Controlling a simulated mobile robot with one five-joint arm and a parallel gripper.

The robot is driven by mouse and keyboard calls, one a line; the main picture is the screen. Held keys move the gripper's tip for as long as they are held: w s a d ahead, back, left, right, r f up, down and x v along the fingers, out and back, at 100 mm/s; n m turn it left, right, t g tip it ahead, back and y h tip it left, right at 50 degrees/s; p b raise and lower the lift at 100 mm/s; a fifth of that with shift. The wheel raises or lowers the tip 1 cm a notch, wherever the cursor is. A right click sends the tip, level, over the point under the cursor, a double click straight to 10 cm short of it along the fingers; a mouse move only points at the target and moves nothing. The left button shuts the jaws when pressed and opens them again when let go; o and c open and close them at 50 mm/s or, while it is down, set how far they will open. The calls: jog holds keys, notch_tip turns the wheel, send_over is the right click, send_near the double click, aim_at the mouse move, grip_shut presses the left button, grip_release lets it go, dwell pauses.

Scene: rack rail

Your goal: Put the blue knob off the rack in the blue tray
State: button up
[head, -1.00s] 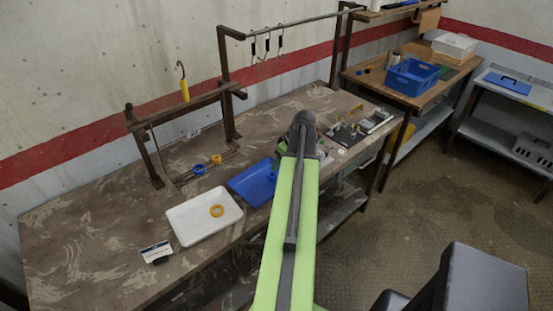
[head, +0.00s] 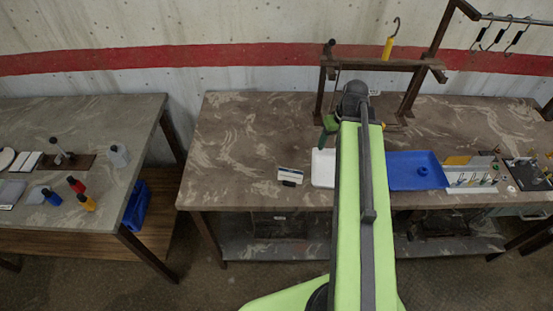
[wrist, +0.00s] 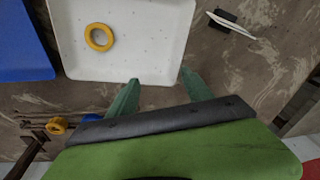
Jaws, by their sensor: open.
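The blue knob (wrist: 93,117) shows only as a sliver in the wrist view, by the rack's low rods and next to a yellow knob (wrist: 57,125); my gripper hides most of it. In the head view my arm hides it. The blue tray (head: 398,181) lies right of my arm with a blue ring-shaped piece (head: 422,170) in it; its edge shows in the wrist view (wrist: 18,50). My gripper (wrist: 160,77) is open and empty, fingertips over the near edge of the white tray. Its green jaw shows in the head view (head: 329,125).
The white tray (wrist: 140,35) holds a yellow ring (wrist: 99,37). A small card stand (head: 290,175) is beside it. The rack frame (head: 408,66) carries a yellow-handled hook (head: 388,47). Hooks (head: 500,35) hang at right. The bench's left part is clear. Another table (head: 90,130) stands left.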

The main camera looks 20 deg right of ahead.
jog(key=a+g+h, duration=0.1)
jog(key=a, duration=2.3)
jog(key=shift+f, duration=0.15)
